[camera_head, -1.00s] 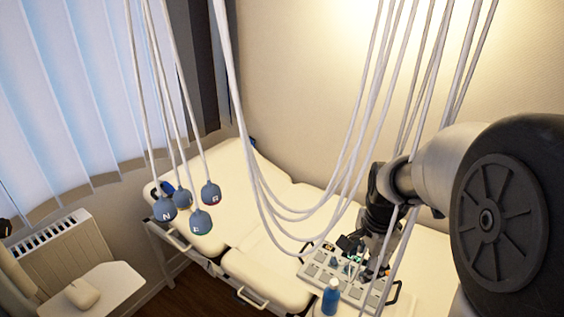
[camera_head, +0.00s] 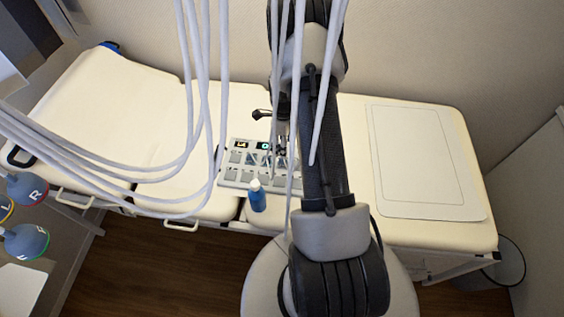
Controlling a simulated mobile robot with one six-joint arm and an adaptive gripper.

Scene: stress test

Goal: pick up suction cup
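Blue-grey bulbs with letters and coloured rims, which look like the suction cups, hang on white tubes at the left edge. One marked R (camera_head: 27,188) has a red rim. A green-rimmed bulb (camera_head: 25,242) hangs lower, and a yellow-rimmed one (camera_head: 5,209) is cut by the edge. My arm reaches over the bed in the middle. My gripper (camera_head: 267,116) is mostly hidden behind the arm and tubes. A dark part of it shows above the tray, well right of the bulbs. Its opening cannot be made out.
A grey tray (camera_head: 228,176) with several compartments lies on the cream bed (camera_head: 110,110). A blue bottle (camera_head: 257,196) stands at its front edge. A flat white pad (camera_head: 410,160) lies to the right. Several long white tubes (camera_head: 100,172) hang across the left and middle.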

